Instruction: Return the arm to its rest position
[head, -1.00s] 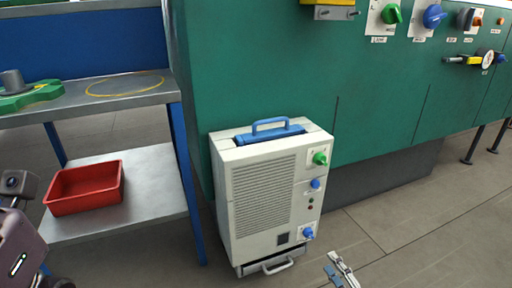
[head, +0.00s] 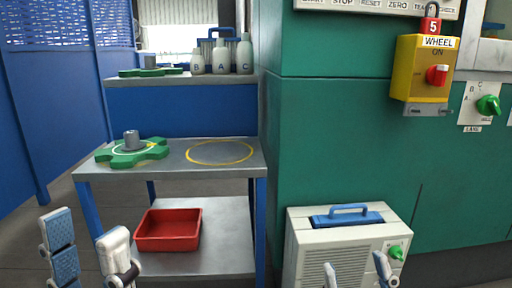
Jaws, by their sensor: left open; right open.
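My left gripper (head: 89,250) is at the lower left of the head view, its two fingers spread wide with nothing between them. It appears in front of the blue-legged bench, left of the red tray. My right gripper (head: 357,272) is at the bottom edge, right of centre. Its fingertips show apart and empty, in front of the white unit with a blue handle (head: 346,232). The rest of both arms is mostly out of frame.
A red tray (head: 168,244) sits on the bench's lower shelf. A green gear-shaped piece (head: 110,153) and a yellow ring mark (head: 220,163) are on the bench top (head: 183,172). Bottles marked B, A and C (head: 221,60) stand behind. A yellow switch box (head: 408,68) hangs on the green cabinet.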

